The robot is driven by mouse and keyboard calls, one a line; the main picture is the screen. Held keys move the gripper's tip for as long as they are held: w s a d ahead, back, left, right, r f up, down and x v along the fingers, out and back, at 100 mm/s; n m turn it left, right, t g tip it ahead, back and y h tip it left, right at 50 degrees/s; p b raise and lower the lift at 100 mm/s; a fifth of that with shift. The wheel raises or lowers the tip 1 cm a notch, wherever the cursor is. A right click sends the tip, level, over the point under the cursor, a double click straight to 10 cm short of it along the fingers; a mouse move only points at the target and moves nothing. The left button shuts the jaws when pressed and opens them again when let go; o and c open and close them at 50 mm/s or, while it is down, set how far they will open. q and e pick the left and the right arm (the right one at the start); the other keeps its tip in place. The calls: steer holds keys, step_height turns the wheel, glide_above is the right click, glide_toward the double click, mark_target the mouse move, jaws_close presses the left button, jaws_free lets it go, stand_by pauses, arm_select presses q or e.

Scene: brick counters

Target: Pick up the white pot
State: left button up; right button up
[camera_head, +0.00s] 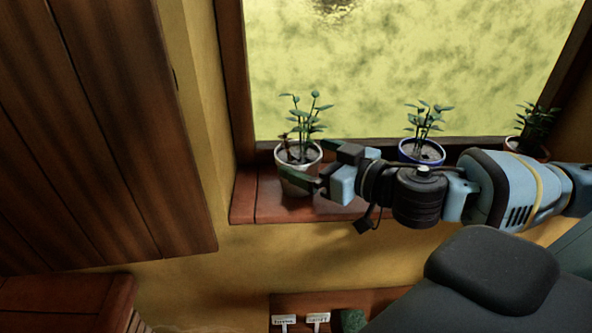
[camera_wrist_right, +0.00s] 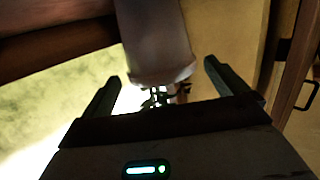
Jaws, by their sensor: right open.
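The white pot (camera_head: 298,183) stands upright on the left end of the brick window ledge, with a leafy green plant (camera_head: 304,118) growing from it. My right gripper (camera_head: 304,162) reaches in from the right at the pot's rim. Its fingers are apart, with nothing gripped. In the right wrist view the pot (camera_wrist_right: 157,42) appears upside down, in line with the gap between the open fingers (camera_wrist_right: 164,75). I cannot tell whether a finger touches it. My left gripper is not in view.
A blue-rimmed pot (camera_head: 422,151) with a plant stands behind my right arm on the ledge (camera_head: 243,200), and another potted plant (camera_head: 532,125) is farther right. The window frame rises behind. A wooden cabinet (camera_head: 100,130) is at left. Small white labels (camera_head: 317,318) show below.

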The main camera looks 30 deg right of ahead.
mark_target(306, 158)
steer(key=shift+x, duration=1.95)
steer(key=shift+s+f, duration=0.1)
